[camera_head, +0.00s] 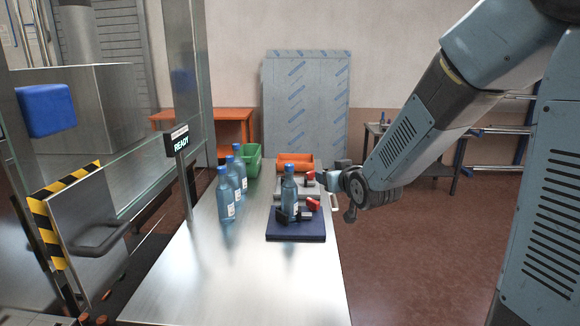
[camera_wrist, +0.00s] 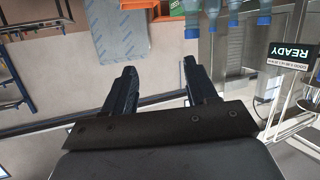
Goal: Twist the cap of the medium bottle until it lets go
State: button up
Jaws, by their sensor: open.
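A blue bottle (camera_head: 290,201) stands upright in a dark clamp (camera_head: 293,216) with red handles, on a dark blue mat (camera_head: 296,238). Its cap (camera_head: 289,167) is on top. Three similar bottles (camera_head: 226,200) stand in a row to its left; I cannot tell from size which is the medium one. My gripper (camera_head: 340,178) is beyond the clamped bottle and to its right, apart from it. In the wrist view, which is upside down, my gripper (camera_wrist: 162,76) is open with nothing between its fingers. Several bottles (camera_wrist: 212,12) show at that view's top edge, cut off.
A green crate (camera_head: 248,161) and an orange bin (camera_head: 295,161) stand at the back of the steel table (camera_head: 240,285). A post with a READY sign (camera_head: 180,144) and a glass-panelled machine border the left side. The front of the table is clear.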

aim_at(292, 167)
jog(key=w+a+f+y, duration=0.1)
jog(key=w+a, duration=0.3)
jog(key=w, duration=0.1)
jog(key=w+a+f+t+y, duration=0.1)
jog(key=w+a, duration=0.2)
jog(key=w, duration=0.2)
jog(key=w+a+f+t+y, duration=0.1)
jog(key=w+a, duration=0.3)
jog(key=w, duration=0.1)
jog(key=shift+w+a+n, duration=0.15)
jog(key=shift+a+n, duration=0.2)
jog(key=shift+n, duration=0.05)
jog(key=shift+c, duration=0.3)
jog(key=shift+f, duration=0.1)
jog(key=c, duration=0.9)
